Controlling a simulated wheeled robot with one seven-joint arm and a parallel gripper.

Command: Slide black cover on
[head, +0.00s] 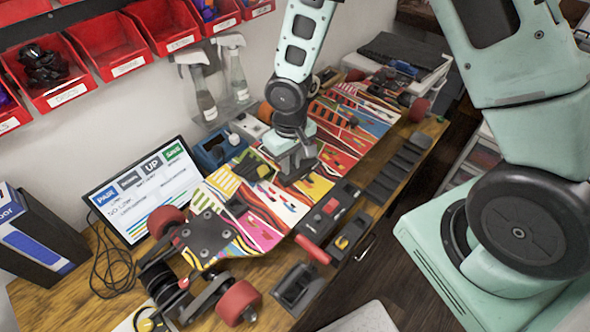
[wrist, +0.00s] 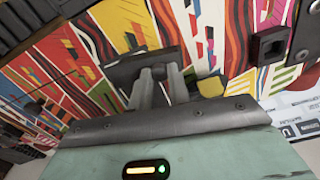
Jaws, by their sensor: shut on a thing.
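The board (head: 272,212) is a long skateboard deck with a colourful striped pattern, lying on the wooden bench. My gripper (head: 297,168) is low over the middle of the deck. In the wrist view its two grey fingers (wrist: 161,92) are shut on a dark, flat piece, which looks like the black cover (wrist: 132,68). The fingers hide part of it. I cannot tell whether the cover touches the deck (wrist: 90,62). A small black square fitting (wrist: 268,46) with a recess sits on the deck to the right of the fingers.
Red wheels (head: 238,302) and a truck are at the deck's near end. A monitor (head: 143,190) stands at the left, spray bottles (head: 197,88) and red bins (head: 108,45) behind. Black trays and tools (head: 332,212) line the bench's right edge.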

